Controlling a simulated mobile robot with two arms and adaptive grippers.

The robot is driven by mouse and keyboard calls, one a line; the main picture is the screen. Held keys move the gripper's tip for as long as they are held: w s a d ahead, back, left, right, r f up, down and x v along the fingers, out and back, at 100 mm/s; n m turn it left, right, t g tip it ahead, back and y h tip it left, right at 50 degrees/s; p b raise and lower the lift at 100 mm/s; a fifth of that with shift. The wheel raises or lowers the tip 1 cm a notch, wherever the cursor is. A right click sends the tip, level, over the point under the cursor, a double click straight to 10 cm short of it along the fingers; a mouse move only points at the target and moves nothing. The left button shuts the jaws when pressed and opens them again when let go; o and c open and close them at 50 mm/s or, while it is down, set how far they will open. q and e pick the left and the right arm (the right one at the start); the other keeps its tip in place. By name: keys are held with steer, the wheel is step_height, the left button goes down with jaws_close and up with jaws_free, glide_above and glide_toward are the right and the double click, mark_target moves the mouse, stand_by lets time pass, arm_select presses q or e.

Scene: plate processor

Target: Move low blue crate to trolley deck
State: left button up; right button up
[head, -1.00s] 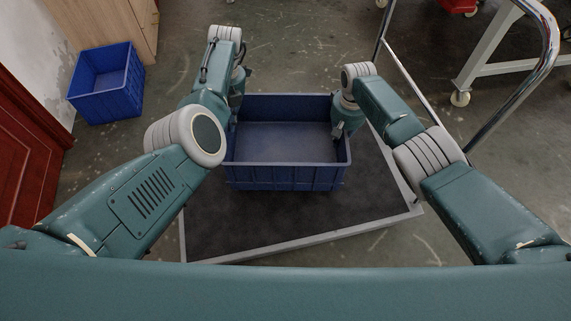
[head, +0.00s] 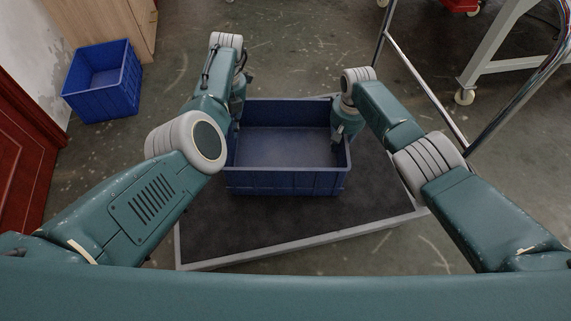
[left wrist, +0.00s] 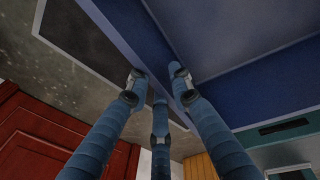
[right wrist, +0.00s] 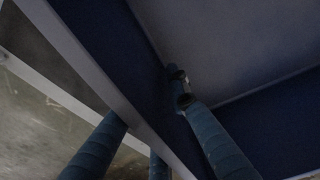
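The low blue crate (head: 285,181) is upright and looks empty, over the dark, grey-edged trolley deck (head: 250,232). Whether its base touches the deck cannot be told. My left gripper (head: 238,108) is at its left wall; in the left wrist view its fingers (left wrist: 155,88) straddle the crate wall (left wrist: 150,50), closed on it. My right gripper (head: 338,134) is at the right wall; in the right wrist view its fingers (right wrist: 150,100) lie on both sides of the wall (right wrist: 85,65), closed on it. The fingertips are mostly hidden in the head view.
The trolley's chrome handle (head: 520,88) rises at the right. Another blue crate (head: 103,88) stands on the floor at the left, by a wooden cabinet (head: 105,25). A red panelled door (head: 22,150) is at the far left. A white wheeled frame (head: 490,50) stands upper right.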

arm_select(q)
steer(key=shift+o, duration=0.4)
steer(key=shift+r, duration=0.1)
arm_select(e)
steer(key=shift+o, duration=0.4)
arm_select(q)
steer(key=shift+w+r, duration=0.1)
steer(key=shift+r, duration=0.25)
arm_select(e)
steer(key=shift+s+d, duration=0.1)
steer(key=shift+r, duration=0.1)
arm_select(q)
step_height(320, 180, up, 11)
steer(key=w+d, duration=0.1)
steer(key=shift+d, duration=0.35)
arm_select(e)
step_height(320, 180, up, 12)
